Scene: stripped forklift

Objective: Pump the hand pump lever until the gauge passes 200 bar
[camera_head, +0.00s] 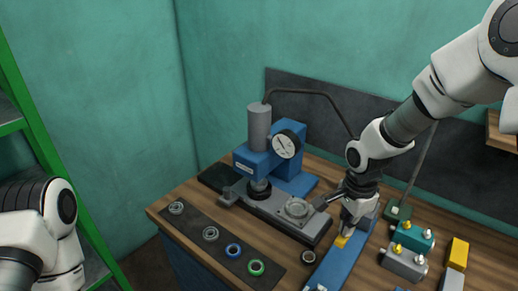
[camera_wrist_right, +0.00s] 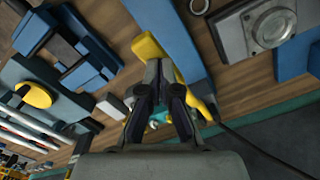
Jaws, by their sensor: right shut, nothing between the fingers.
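A round white gauge (camera_head: 286,143) sits on the blue press (camera_head: 255,160) in the head view; its numbers are too small to read. A long blue body (camera_head: 340,268) with a yellow part (camera_head: 342,241), seemingly the hand pump and its lever, lies on the bench under my right gripper (camera_head: 348,222). In the right wrist view, my right gripper (camera_wrist_right: 166,75) is shut and empty, with the yellow part (camera_wrist_right: 149,47) just beyond its fingertips. Whether they touch cannot be told. Of my left arm only links show, at lower left; its gripper is out of view.
A dark mat (camera_head: 222,246) with several rings lies at the bench's front left. Teal (camera_head: 415,238) and grey (camera_head: 402,263) blocks with yellow knobs stand to the right, beside a yellow block (camera_head: 458,252). A black hose (camera_head: 312,92) runs from the press behind my right arm.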

